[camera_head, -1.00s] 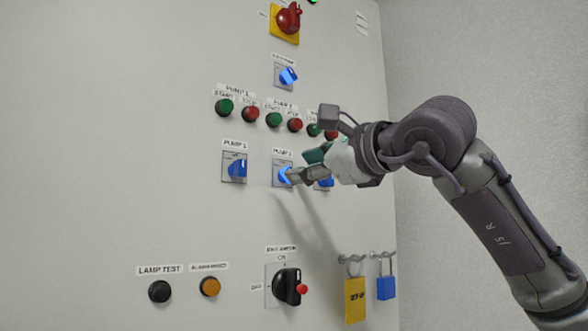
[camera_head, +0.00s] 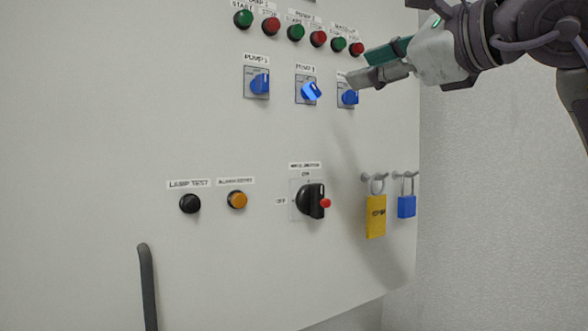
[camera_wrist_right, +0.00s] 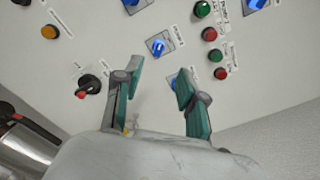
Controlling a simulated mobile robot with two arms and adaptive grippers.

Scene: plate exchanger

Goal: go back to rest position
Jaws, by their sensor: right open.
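My right gripper (camera_head: 368,66) is at the upper right of the head view, in front of the panel's right side. It is near the rightmost blue switch (camera_head: 348,97) and partly overlaps its label. In the right wrist view the two fingers (camera_wrist_right: 157,78) are spread apart with nothing between them. Beyond them is the middle blue pump switch (camera_wrist_right: 158,46), with its handle turned at a slant. In the head view this middle switch (camera_head: 311,91) stands left of the fingertips, apart from them. My left gripper is not in view.
The grey panel (camera_head: 90,120) fills the left and middle. It carries push buttons, a black rotary switch (camera_head: 310,201), a yellow padlock (camera_head: 376,216) and a blue padlock (camera_head: 406,206) on hooks. A dark bar (camera_head: 148,285) shows at lower left. The space right of the panel is clear.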

